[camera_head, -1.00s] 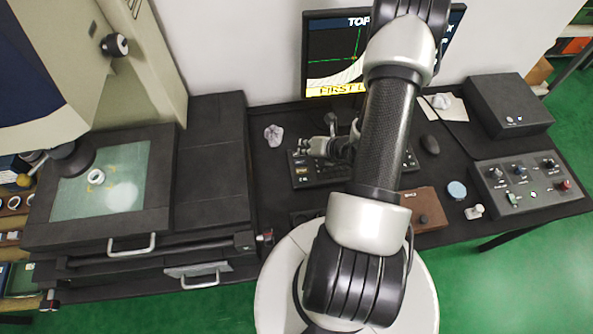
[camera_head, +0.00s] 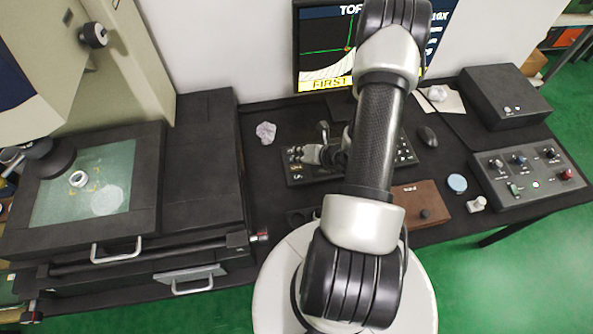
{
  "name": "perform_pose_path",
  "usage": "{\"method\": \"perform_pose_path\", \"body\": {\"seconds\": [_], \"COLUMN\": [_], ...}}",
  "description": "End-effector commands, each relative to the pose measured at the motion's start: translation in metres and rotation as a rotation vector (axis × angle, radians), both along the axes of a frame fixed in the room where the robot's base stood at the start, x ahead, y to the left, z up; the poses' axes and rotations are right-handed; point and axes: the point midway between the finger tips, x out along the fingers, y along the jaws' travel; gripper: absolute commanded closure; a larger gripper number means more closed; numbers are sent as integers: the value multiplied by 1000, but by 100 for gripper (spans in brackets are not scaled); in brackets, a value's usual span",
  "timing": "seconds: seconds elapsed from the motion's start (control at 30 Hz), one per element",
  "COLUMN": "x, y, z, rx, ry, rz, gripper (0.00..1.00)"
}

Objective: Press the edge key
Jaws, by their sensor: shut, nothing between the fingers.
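A dark keypad (camera_head: 320,177) with rows of small keys lies on the bench in front of the monitor. The edge key cannot be picked out among its keys at this size. My gripper (camera_head: 312,155) is shut and empty, over the left part of the keypad. Whether its tip touches a key cannot be told. My arm hides the middle of the keypad; some keys show at its right end.
The monitor (camera_head: 325,50) stands behind, partly hidden by my arm. A mouse (camera_head: 428,136), brown box (camera_head: 420,205) and control box (camera_head: 530,172) are right. A measuring machine with a glass stage (camera_head: 82,185) stands left.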

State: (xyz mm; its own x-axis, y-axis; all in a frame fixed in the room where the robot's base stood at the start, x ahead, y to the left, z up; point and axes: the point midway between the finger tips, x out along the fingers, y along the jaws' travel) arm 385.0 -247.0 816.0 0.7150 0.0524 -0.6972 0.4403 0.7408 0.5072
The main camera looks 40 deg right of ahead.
Motion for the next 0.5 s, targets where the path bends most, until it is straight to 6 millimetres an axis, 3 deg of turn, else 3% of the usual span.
{"method": "perform_pose_path", "body": {"seconds": [0.03, 0.13, 0.5], "x": [0, 0, 0], "y": [0, 0, 0], "z": [-12, -20, -22], "rx": [0, -1, 0], "ry": [-1, -1, -1], "rz": [-1, 0, -1], "gripper": [100, 100, 100]}}
